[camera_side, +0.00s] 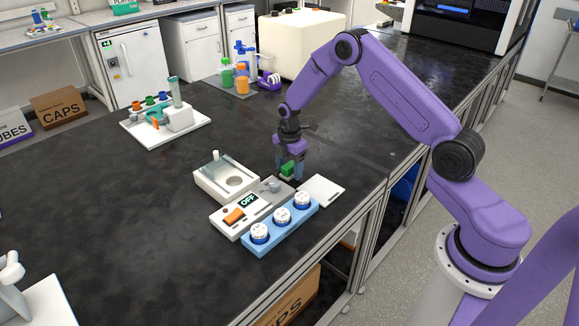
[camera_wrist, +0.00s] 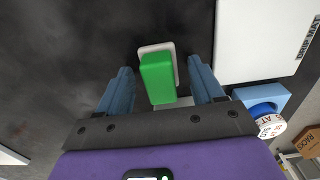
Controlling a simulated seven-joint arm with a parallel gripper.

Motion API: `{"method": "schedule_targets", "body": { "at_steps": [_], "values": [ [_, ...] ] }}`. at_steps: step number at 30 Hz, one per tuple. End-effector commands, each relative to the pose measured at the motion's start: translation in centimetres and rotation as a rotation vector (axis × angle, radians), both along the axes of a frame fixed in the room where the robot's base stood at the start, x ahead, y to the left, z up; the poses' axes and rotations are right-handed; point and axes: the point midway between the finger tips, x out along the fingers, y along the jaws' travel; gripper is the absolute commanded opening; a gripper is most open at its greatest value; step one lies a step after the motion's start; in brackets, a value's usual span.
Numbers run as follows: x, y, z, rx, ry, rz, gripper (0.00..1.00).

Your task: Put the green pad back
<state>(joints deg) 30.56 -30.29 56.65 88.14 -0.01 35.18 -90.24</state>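The green pad (camera_wrist: 157,78) is a small green block above a pale, rounded square piece (camera_wrist: 147,49) in the wrist view. Whether the two are joined I cannot tell. My gripper (camera_wrist: 160,68) is open, with one blue finger on each side of the green pad and a narrow dark gap visible on both sides. In the side view my gripper (camera_side: 289,175) points down over the black bench, with the green pad (camera_side: 287,169) showing between its fingers. The fingers partly hide the pad there, and its contact with the bench is unclear.
A white mat (camera_side: 321,190) lies right of my gripper. A white tray with a round recess (camera_side: 211,184) is to the left.

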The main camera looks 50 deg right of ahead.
Motion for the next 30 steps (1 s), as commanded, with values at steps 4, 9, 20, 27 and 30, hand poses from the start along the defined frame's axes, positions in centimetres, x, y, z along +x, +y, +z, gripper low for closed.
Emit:
{"method": "schedule_targets", "body": {
  "at_steps": [4,9,20,27,30],
  "values": [
    [0.0,0.0,0.0,0.0,0.0,0.0,0.67],
    [0.1,0.0,1.0,0.0,-0.002,-0.001,0.67],
    [0.1,0.0,7.7,0.0,-0.005,0.0,0.67],
    [0.1,0.0,11.2,0.0,-0.003,0.0,0.67],
    [0.0,0.0,12.0,0.0,-0.002,0.0,0.67]
  ]
}}
